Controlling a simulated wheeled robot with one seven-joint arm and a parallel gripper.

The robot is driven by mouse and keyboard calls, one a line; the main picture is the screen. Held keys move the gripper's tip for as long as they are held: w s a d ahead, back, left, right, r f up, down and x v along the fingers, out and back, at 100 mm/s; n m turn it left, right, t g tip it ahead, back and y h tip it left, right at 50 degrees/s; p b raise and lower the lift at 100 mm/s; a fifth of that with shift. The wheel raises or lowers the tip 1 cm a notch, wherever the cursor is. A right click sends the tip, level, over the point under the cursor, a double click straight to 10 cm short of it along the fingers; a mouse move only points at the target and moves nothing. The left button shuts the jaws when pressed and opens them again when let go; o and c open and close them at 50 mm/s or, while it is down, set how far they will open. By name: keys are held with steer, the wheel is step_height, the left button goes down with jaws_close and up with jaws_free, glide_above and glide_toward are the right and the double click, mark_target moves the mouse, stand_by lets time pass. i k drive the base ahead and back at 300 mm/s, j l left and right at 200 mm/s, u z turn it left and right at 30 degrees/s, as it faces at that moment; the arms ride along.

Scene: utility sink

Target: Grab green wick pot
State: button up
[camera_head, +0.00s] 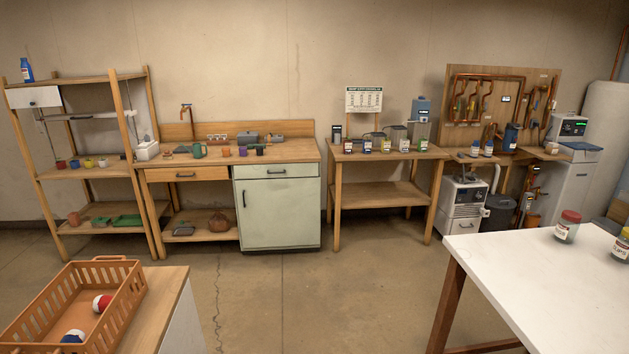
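I cannot tell for sure which item is the green wick pot. A green pot-like vessel (197,150) stands upright on the wooden counter (295,150) against the back wall, and a side part that may be a handle or spout shows on it. Small orange (226,152) and purple (243,151) pots stand to its right, beside a dark item. My gripper is not in view.
A white table (530,268) with jars fills the right foreground. An orange basket (105,318) holding round items stands on a cabinet at lower left. The wooden rack (85,175) adjoins the counter. A pale green cabinet (278,215) sits under it. The middle floor (315,290) is clear.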

mark_target(422, 147)
steer(key=i, duration=2.85)
steer(key=i+z, duration=0.4)
steer(key=i, duration=0.2)
steer(key=i+z, duration=0.4)
steer(key=i, duration=0.15)
steer(key=i+j+z, duration=0.4)
steer(key=i, duration=0.15)
steer(key=i+l+z, duration=0.25)
steer(key=i, duration=0.35)
steer(key=i+z, duration=0.25)
steer(key=i, duration=0.3)
steer(key=i+u, duration=0.25)
steer(key=u, duration=0.15)
steer(key=i+u, duration=0.3)
steer(key=u, duration=0.15)
steer(key=i+l+u, duration=0.2)
steer(key=u, duration=0.2)
steer(key=i+l+u, duration=0.25)
steer(key=u, duration=0.15)
